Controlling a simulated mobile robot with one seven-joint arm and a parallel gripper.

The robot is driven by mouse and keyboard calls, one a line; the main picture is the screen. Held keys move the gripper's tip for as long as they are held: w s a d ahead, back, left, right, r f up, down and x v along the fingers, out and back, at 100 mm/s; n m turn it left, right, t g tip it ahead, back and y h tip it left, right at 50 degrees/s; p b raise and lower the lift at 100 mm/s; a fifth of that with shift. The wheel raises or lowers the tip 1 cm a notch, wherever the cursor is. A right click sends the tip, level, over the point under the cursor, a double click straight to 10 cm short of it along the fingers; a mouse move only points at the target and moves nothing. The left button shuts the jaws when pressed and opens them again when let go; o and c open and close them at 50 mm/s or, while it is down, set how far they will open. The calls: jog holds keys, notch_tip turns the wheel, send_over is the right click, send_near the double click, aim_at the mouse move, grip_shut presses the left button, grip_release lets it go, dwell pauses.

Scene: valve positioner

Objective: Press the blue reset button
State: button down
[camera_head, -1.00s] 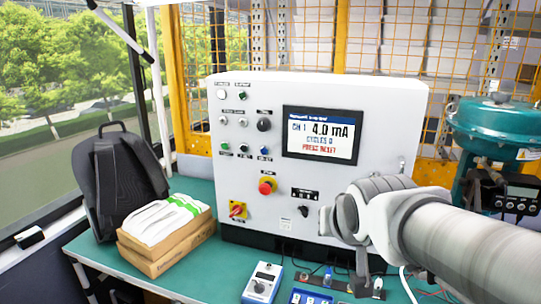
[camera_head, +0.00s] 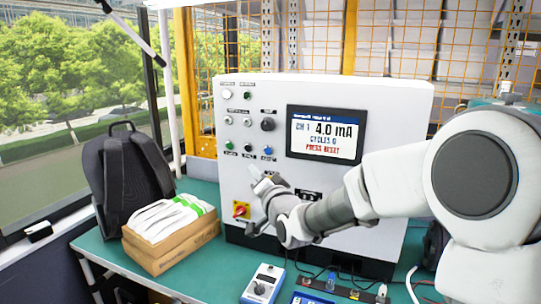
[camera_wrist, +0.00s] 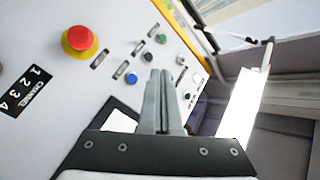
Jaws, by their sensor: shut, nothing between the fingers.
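The blue reset button (camera_head: 267,151) is at the right end of the lower row of small buttons on the white control panel (camera_head: 390,205). It also shows in the wrist view (camera_wrist: 131,79), just left of my fingers. My gripper (camera_head: 256,171) is in front of the panel, a little below and left of the blue button in the head view. In the wrist view its fingers (camera_wrist: 158,75) are together, with nothing between them. The blue button looks uncovered. I cannot tell how far the fingertips are from the panel face.
A red-and-yellow switch (camera_head: 241,210), cardboard box (camera_head: 172,250) and backpack (camera_head: 125,175) are nearby.

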aim_at(268, 151)
jog(key=shift+w+a+r+m+t+y, duration=0.15)
jog(key=shift+w+a+m+t+y, duration=0.15)
jog(key=shift+m+t, duration=0.2)
jog(key=shift+w+a+r+m+t+y, duration=0.15)
jog(key=shift+w+m+t, duration=0.25)
jog(key=shift+m, duration=0.2)
jog(key=shift+w+d+p, duration=0.25)
jog(key=shift+w+d, duration=0.25)
jog(key=shift+w, duration=0.85)
jog(key=shift+w+d+p, duration=0.2)
jog(key=shift+w+d, duration=0.3)
jog(key=shift+w, duration=0.9)
jog(key=shift+w+d+p, duration=0.25)
jog(key=shift+w+d, duration=0.25)
jog(key=shift+w, duration=0.85)
jog(key=shift+w+d+b, duration=0.15)
jog(key=shift+w+b, duration=0.15)
jog(key=shift+w, duration=0.1)
